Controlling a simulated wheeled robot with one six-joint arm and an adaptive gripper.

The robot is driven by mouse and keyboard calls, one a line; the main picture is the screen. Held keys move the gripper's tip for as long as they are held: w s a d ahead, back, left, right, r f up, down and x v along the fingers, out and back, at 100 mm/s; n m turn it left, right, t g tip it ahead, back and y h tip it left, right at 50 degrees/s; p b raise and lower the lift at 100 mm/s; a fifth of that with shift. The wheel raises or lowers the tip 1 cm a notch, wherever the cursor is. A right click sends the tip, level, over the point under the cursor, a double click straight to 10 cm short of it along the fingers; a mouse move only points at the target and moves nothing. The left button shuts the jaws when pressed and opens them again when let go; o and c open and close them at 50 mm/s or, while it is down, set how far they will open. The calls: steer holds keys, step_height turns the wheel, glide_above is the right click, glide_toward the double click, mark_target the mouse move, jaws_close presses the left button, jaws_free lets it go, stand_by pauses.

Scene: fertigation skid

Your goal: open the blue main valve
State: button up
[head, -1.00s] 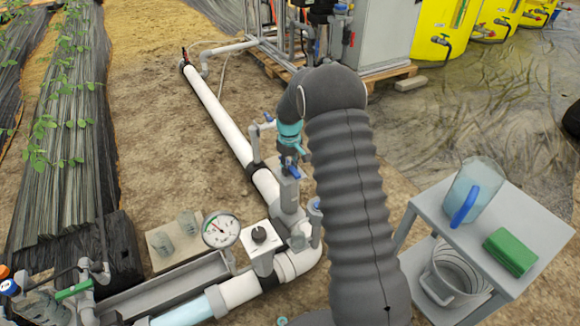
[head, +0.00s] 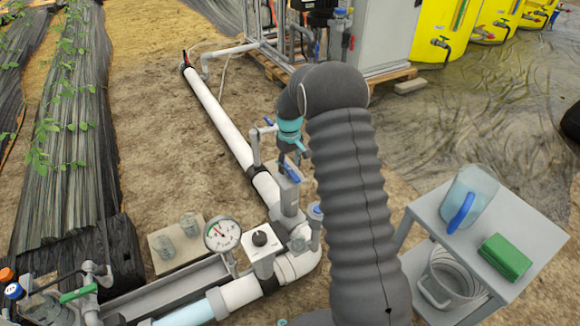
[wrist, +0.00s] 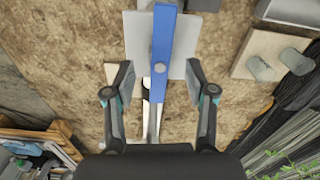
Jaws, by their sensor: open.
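The blue main valve's lever (head: 293,170) sits on top of a grey valve body (head: 286,197) on the white pipe. In the wrist view the lever (wrist: 161,45) is a straight blue bar with a round pivot bolt, over a pale grey plate. My gripper (wrist: 160,82) is open, with one finger on each side of the lever's near end and clear gaps on both sides. In the head view my gripper (head: 290,150) points down just above the lever; my arm hides part of that area. I cannot tell how high the fingertips are above the lever.
A pressure gauge (head: 222,234) and a white box with a black knob (head: 262,242) stand in front of the valve. A grey cart (head: 430,205) with a jug (head: 468,197) and green block stands right.

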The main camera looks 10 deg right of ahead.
step_height(320, 180, up, 6)
steer(key=p, duration=0.3)
steer(key=shift+r, duration=0.25)
